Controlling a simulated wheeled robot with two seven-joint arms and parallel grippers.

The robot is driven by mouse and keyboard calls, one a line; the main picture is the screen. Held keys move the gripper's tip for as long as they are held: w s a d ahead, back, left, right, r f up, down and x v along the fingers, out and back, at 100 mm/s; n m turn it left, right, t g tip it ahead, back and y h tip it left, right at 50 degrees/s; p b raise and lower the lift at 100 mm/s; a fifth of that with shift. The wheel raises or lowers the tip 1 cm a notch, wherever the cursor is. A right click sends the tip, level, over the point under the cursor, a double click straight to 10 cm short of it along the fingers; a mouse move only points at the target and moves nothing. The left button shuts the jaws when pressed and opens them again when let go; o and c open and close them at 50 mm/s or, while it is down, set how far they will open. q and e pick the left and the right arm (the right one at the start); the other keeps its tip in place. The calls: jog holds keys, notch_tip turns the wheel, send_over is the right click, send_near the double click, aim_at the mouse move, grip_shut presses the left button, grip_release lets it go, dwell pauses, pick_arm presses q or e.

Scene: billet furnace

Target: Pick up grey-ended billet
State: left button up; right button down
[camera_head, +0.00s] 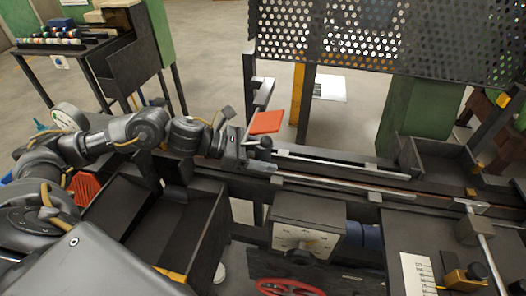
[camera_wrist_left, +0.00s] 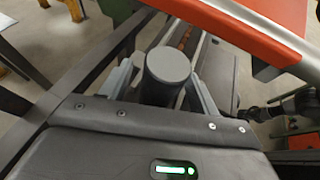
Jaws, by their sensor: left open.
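The grey-ended billet (camera_wrist_left: 168,66) shows in the left wrist view as a dark cylinder with a round, flat grey end facing the camera. My left gripper (camera_wrist_left: 163,88) is open, with one finger on each side of the billet. I cannot tell whether either finger touches it. In the head view my left gripper (camera_head: 258,158) is at the left end of the long rail, and I cannot make out the billet there. My right gripper is not in view.
An orange-red plate (camera_head: 267,122) on a metal lever stands close beside my left gripper. The long rail (camera_head: 340,185) runs right from it. A dark open bin (camera_head: 215,235) lies below. A perforated screen (camera_head: 400,45) stands behind. A rack (camera_head: 48,42) of small coloured pieces is back left.

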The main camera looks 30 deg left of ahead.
pick_arm(q)
grip_shut()
jog(key=shift+r, duration=0.15)
jog(key=shift+r, duration=0.1)
dwell(0.3)
jog(key=shift+r+b, duration=0.65)
jog(key=shift+r, duration=0.7)
jog(key=shift+s+r, duration=0.15)
jog(key=shift+s, duration=0.1)
jog(key=s+b, duration=0.1)
jog(key=s, duration=0.1)
jog(key=s+d+b, duration=0.1)
jog(key=s, duration=0.1)
jog(key=s+d+p, duration=0.3)
jog(key=s+p, duration=1)
jog(key=p, duration=0.4)
jog(key=shift+d+p, duration=0.25)
jog(key=shift+p, duration=0.15)
